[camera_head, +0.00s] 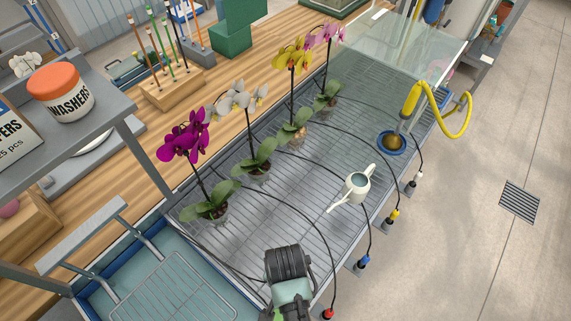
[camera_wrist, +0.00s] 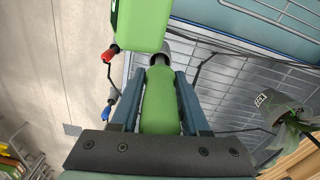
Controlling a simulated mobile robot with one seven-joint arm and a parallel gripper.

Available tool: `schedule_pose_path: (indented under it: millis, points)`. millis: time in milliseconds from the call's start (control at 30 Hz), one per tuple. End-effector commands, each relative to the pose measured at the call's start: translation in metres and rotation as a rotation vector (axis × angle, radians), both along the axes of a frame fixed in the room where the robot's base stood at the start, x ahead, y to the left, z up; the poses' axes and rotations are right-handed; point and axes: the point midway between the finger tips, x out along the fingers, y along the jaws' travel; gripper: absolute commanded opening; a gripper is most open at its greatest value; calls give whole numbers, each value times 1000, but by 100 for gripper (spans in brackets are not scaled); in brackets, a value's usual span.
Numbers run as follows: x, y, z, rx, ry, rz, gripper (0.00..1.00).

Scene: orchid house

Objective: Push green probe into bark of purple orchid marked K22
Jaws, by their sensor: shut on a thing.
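My gripper (camera_wrist: 158,76) is shut on a green probe (camera_wrist: 160,108) in the wrist view, with one finger on each side of it. The probe's far end meets a grey part, and its tip cannot be made out. In the head view my arm's end is at the bottom centre; the jaws are hidden. The purple orchid (camera_head: 188,138) stands upright in a small pot (camera_head: 219,213) at the bench's near left, up and left of my arm. Its pot shows at the wrist view's right edge, with a small tag (camera_wrist: 262,99) too small to read surely. The two are apart.
White (camera_head: 240,100), yellow (camera_head: 293,58) and pink (camera_head: 325,36) orchids stand farther back on the slatted bench (camera_head: 300,185). A white watering can (camera_head: 357,185) is right of centre. Black cables cross the slats to coloured plugs, including red (camera_head: 328,313) and blue (camera_head: 363,262). A grey shelf stands left.

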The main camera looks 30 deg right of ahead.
Motion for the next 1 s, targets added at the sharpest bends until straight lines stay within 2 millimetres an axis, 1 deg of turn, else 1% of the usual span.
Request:
schedule_pose_path:
  millis: [200,400,600,1000]
  points:
    - [1,0,40,-2,-5,0,0]
    - [1,0,71,-1,-4,0,0]
    - [0,0,92,0,-1,0,0]
    - [0,0,118,0,0,0,0]
